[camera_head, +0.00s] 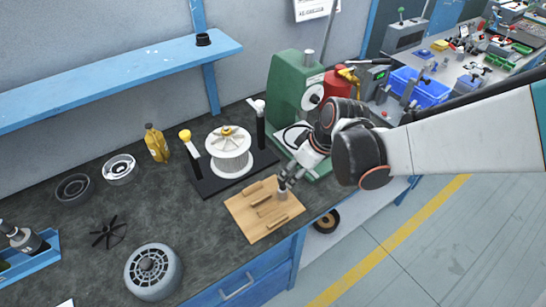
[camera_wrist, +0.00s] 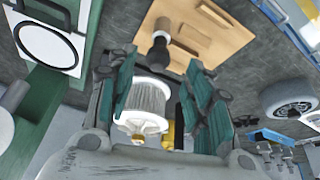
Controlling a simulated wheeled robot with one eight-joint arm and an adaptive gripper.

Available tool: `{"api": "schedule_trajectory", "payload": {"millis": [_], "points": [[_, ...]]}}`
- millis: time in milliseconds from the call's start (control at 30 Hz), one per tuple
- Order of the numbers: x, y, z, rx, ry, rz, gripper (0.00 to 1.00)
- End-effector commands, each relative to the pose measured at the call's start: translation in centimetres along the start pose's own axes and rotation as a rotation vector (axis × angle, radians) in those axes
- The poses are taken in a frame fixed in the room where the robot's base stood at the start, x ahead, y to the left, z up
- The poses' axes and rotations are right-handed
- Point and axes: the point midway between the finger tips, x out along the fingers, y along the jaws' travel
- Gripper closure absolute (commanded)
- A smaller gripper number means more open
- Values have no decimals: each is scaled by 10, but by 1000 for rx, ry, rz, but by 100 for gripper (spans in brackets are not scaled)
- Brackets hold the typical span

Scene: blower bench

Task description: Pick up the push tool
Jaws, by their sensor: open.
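What looks like the push tool (camera_wrist: 160,46), a short upright piece with a dark rounded end and a tan-grey body, stands at the wooden board (camera_wrist: 215,38) in the wrist view. In the head view the board (camera_head: 250,223) lies at the bench's front edge, and a small grey piece (camera_head: 282,193) at its upper right corner appears to be the tool, partly covered by my gripper (camera_head: 286,182). In the wrist view my gripper (camera_wrist: 160,65) is open, its two green-padded fingers apart. The tool shows beyond the gap between the fingertips, and I see no finger closed on it.
A white finned wheel (camera_head: 229,152) sits on a black stand between two posts, close behind the board. A green machine (camera_head: 292,95) stands behind my gripper. A grey round housing (camera_head: 153,271) and a black fan (camera_head: 108,232) lie to the left. Bare bench lies left of the board.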

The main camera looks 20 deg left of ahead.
Motion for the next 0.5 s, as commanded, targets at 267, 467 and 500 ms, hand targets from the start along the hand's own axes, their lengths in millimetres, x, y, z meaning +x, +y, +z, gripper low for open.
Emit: {"api": "schedule_trajectory", "payload": {"millis": [267,467,500], "points": [[46,1,0,0,0,0,53],[55,0,0,0,-1,0,53],[58,0,0,0,-1,0,53]]}}
